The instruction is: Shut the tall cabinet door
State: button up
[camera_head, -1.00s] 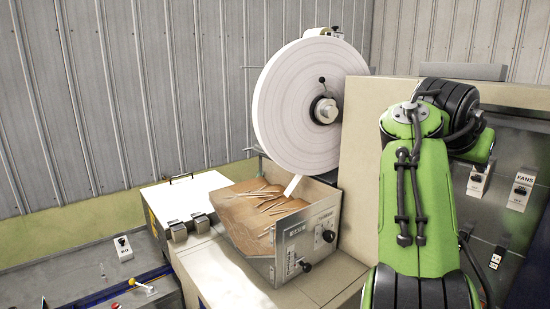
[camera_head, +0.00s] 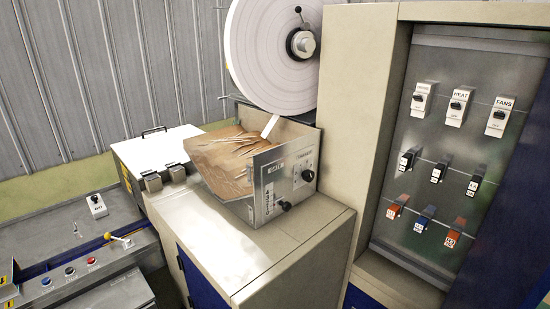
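The tall cabinet (camera_head: 355,110) is beige and stands at the right. Its front is open and shows a grey panel inside. The cabinet door (camera_head: 515,225) appears to be the dark blue panel at the right edge, standing open; much of it is cut off by the frame, and no handle shows. My gripper is not in view.
Inside the cabinet are labelled switches (camera_head: 459,105) and rows of dark, blue and orange controls.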

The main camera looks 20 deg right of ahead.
aim_at(506, 266)
jog(key=k+l+z, duration=0.35)
jog(key=l, duration=0.25)
jog(key=l+z, duration=0.2)
jog(key=k+l+z, duration=0.15)
jog(key=l, duration=0.3)
jog(key=k+j+z, duration=0.1)
jog(key=j, duration=0.25)
jog(key=k+j+z, duration=0.1)
jog(key=j, duration=0.3)
jog(key=k+j+z, duration=0.1)
jog(key=k+j, duration=0.15)
jog(key=j, duration=0.25)
jog(key=i+j, duration=0.3)
jog(key=i+z, duration=0.05)
